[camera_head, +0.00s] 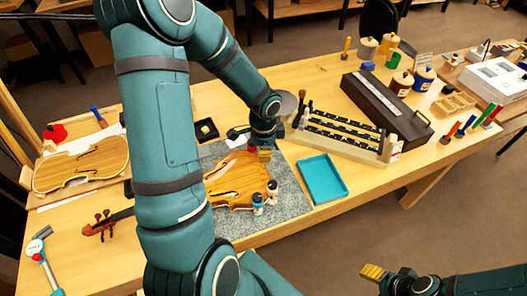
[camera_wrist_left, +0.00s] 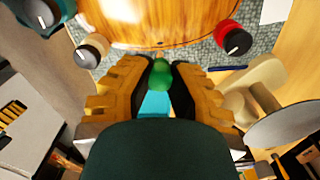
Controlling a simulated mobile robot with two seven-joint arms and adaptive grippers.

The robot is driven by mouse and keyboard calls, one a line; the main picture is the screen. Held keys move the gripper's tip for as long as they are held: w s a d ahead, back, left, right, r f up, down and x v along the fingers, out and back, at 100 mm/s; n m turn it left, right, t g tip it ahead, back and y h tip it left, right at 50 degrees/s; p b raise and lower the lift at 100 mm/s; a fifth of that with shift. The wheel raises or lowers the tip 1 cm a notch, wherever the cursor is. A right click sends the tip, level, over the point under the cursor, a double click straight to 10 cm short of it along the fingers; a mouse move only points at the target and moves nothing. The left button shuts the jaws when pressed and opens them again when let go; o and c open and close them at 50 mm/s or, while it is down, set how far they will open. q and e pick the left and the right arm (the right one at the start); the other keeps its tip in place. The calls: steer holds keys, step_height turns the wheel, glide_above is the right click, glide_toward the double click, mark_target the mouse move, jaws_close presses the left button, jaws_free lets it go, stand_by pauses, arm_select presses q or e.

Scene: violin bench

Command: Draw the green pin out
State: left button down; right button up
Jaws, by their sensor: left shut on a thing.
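The green pin (camera_wrist_left: 160,74) is between the fingers of my left gripper (camera_wrist_left: 160,85), which is shut on it. Its far end is close to the edge of the violin body (camera_wrist_left: 165,20); I cannot tell whether it is seated there. In the head view my left gripper (camera_head: 263,152) is at the upper right of the violin body (camera_head: 235,183), which lies on a grey mat (camera_head: 290,197). The pin is hidden there by my gripper. My right gripper (camera_head: 373,272) is at the lower right, away from the bench; its opening is unclear.
A blue tray (camera_head: 323,178) lies right of the mat. Small clamps stand at the violin's edge, including a red-knobbed one (camera_wrist_left: 228,38). A tool rack (camera_head: 345,135) and a dark case (camera_head: 385,108) stand behind. A second violin body (camera_head: 80,165) is at left.

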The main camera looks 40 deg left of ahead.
arm_select(q)
steer(key=shift+r+p, duration=2.05)
steer(key=shift+r, duration=0.65)
